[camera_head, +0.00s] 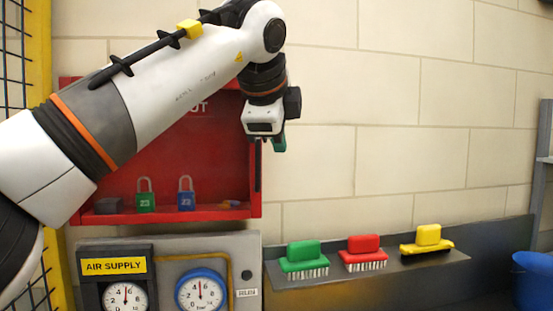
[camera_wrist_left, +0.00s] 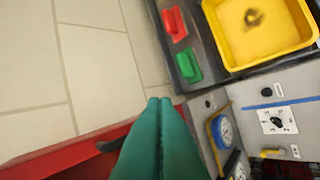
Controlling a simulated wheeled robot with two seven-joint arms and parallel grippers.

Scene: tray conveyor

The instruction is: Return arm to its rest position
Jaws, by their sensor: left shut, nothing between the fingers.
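My left arm comes in from the left in the head view and reaches up across the red lockout board. My left gripper (camera_head: 279,145) hangs at its end, in front of the board's right edge. Only a small part of its green fingers shows there. In the left wrist view the two green fingers (camera_wrist_left: 159,102) lie together, shut with nothing between them. They are apart from the board, the gauges and the brushes. My right gripper is in neither view.
The red board (camera_head: 215,160) holds a green padlock (camera_head: 145,202) and a blue padlock (camera_head: 186,200). Below it stands a gauge panel (camera_head: 250,272). Green (camera_head: 303,256), red (camera_head: 363,252) and yellow brushes (camera_head: 428,240) sit on a shelf. A yellow tray (camera_wrist_left: 293,60) shows in the wrist view.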

